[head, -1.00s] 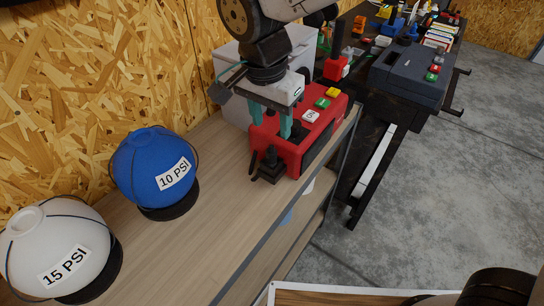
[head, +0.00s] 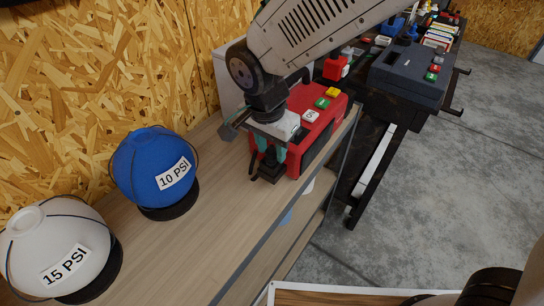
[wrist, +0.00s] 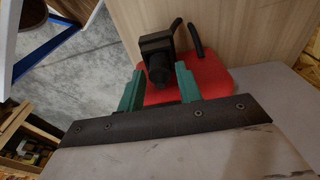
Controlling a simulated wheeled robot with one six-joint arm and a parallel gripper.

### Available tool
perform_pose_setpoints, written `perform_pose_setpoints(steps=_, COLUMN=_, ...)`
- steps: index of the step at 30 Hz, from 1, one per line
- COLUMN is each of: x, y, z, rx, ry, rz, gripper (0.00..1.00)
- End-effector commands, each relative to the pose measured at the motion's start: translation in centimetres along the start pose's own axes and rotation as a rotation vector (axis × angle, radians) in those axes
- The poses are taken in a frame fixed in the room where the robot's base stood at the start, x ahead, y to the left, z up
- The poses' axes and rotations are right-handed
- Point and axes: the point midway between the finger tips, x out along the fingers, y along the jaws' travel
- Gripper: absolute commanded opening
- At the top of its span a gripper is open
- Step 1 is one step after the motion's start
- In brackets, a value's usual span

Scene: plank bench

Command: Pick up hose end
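The hose end is a black fitting (head: 270,168) at the near side of a red box (head: 318,135) on the plank bench (head: 205,205). In the wrist view the black fitting (wrist: 158,58) shows ahead of my fingers, with a thin black hose (wrist: 196,42) beside it. My gripper (head: 269,158) points down over the fitting, its teal fingers on either side of its upper part. In the wrist view my gripper (wrist: 157,80) has its fingers apart, with a visible gap around the fitting's narrow part. The fitting's lower part is partly hidden in the head view.
A blue ball (head: 155,170) marked 10 PSI and a white ball (head: 60,250) marked 15 PSI stand on black bases at the left. A white box (head: 228,75) is behind the red box. A dark grey box (head: 410,75) stands on the farther table.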

Motion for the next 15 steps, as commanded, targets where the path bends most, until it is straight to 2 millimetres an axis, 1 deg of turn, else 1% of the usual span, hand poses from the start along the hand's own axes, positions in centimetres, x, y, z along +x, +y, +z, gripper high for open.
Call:
perform_pose_setpoints(steps=1, x=-0.01, y=-0.01, z=0.00, rx=0.000, ry=0.000, rz=0.000, gripper=0.20)
perform_pose_setpoints(steps=2, x=-0.02, y=-0.01, z=0.00, rx=0.000, ry=0.000, rz=0.000, gripper=0.12)
perform_pose_setpoints(steps=3, x=-0.02, y=-0.01, z=0.00, rx=0.000, ry=0.000, rz=0.000, gripper=0.01)
perform_pose_setpoints(steps=15, x=-0.17, y=-0.04, z=0.01, rx=-0.001, ry=0.000, rz=-0.001, gripper=0.00)
